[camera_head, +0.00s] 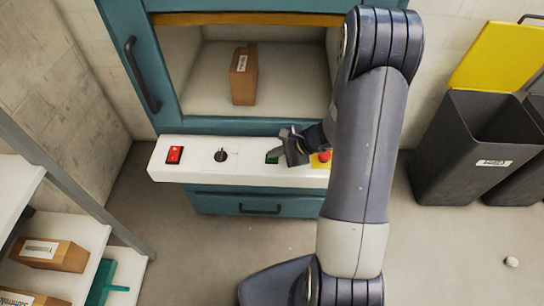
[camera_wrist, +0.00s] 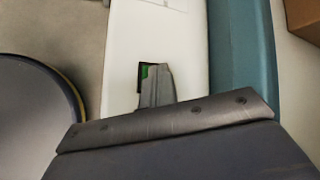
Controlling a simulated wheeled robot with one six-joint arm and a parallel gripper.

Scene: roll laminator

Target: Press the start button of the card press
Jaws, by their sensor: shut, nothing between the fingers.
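The card press is a teal machine (camera_head: 290,126) with a white control panel (camera_head: 197,171) along its front. The start button appears to be the green button (camera_head: 271,160) on the right half of the panel. In the wrist view the green button (camera_wrist: 145,72) shows in a dark frame and is partly covered by my finger. My gripper (camera_head: 283,153) is shut and empty, with its tip at the green button. I cannot tell whether it touches or presses it.
A red rocker switch (camera_head: 174,155) and black knob (camera_head: 221,155) sit left on the panel; a red emergency stop (camera_head: 324,156) is just right of my gripper. A cardboard box (camera_head: 243,75) stands inside the open press. Grey bins (camera_head: 470,150) stand right; shelves (camera_head: 75,235) stand left.

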